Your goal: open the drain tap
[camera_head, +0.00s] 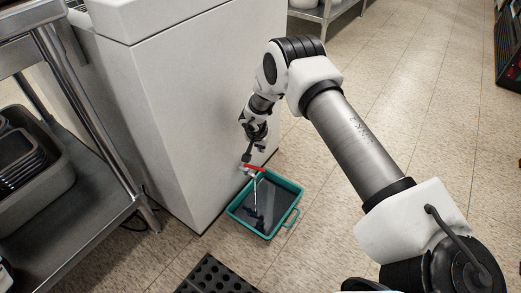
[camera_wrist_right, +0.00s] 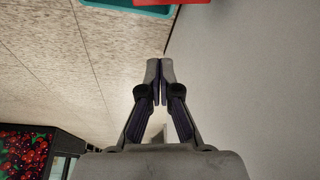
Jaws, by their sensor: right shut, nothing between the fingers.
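The drain tap has a red lever (camera_head: 254,168) and sits low on the side of the white machine (camera_head: 190,90). A thin pale streak that looks like running water drops from it into a teal tub (camera_head: 235,213) on the floor. The tub's inside looks dark. My right gripper (camera_head: 246,157) is shut and empty, fingers pointing down, close by the lever; I cannot tell whether it touches. In the right wrist view the shut fingertips (camera_wrist_right: 160,67) show below a red piece (camera_wrist_right: 185,2), likely the lever, and the teal tub (camera_wrist_right: 130,9). My left gripper is out of view.
A steel shelf rack (camera_head: 95,215) with grey bins (camera_head: 40,185) stands at the left. A black perforated mat (camera_head: 212,277) lies in front of the tub. The tiled floor (camera_head: 420,110) to the right is mostly clear. A dark crate (camera_head: 510,50) stands at the far right.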

